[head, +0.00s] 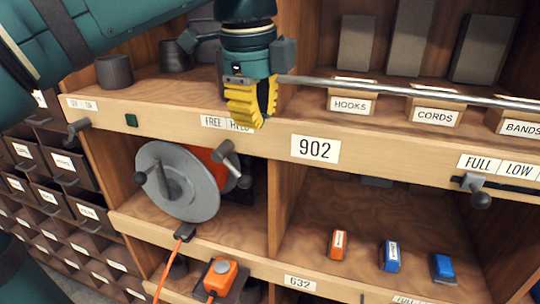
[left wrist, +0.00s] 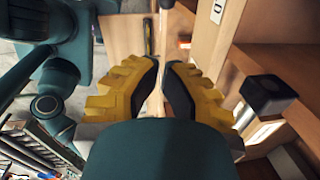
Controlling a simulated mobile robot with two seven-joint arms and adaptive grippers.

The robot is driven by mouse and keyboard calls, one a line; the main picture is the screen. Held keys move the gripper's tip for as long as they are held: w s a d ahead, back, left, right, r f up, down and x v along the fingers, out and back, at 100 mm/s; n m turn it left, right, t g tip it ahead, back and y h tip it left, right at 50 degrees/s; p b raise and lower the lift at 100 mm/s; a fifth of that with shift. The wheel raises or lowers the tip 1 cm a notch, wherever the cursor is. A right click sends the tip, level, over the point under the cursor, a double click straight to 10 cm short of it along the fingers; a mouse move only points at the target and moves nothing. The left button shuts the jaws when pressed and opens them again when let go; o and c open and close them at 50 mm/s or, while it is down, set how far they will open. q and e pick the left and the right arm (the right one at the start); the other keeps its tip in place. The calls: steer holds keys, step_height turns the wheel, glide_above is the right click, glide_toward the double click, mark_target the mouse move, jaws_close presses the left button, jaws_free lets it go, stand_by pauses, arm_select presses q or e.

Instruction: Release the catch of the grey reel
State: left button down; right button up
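The grey reel (head: 180,182), a round disc with a central handle, sits in the left bay of the wooden shelf. A grey lever (head: 226,158) stands at its upper right, below a FREE/HELD label (head: 213,122) that my gripper partly covers. An orange part shows behind the disc. My left gripper (head: 251,115) points down in front of the shelf edge, above and right of the lever, apart from it. In the left wrist view its yellow fingers (left wrist: 160,68) have a narrow gap with nothing seen held between them. My right gripper is not in view.
A metal rail (head: 400,92) runs along the upper shelf, right of my gripper. Another lever with a dark knob (head: 479,198) hangs at the right under FULL/LOW. An orange switch box (head: 221,276) with a cord stands below the reel. Small boxes (head: 390,256) stand in the right bay.

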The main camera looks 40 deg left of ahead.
arm_select(q)
steer(key=shift+s+r, duration=0.1)
steer(key=shift+s, duration=0.25)
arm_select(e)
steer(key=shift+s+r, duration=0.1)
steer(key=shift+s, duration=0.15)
arm_select(q)
steer(key=b, duration=0.2)
glide_above(246, 184)
steer(key=d, duration=0.3)
step_height(246, 184, down, 10)
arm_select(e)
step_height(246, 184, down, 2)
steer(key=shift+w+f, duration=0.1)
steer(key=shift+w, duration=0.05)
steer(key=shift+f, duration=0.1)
arm_select(q)
steer(key=a+f, duration=0.2)
steer(key=shift+a+f, duration=0.3)
steer(key=shift+f, duration=0.1)
steer(key=shift+a, duration=0.2)
steer(key=shift+d+f+y, duration=0.1)
steer(key=shift+d+y, duration=0.1)
steer(key=shift+y, duration=0.1)
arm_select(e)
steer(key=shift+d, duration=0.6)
arm_select(q)
steer(key=shift+s+a+f, duration=0.1)
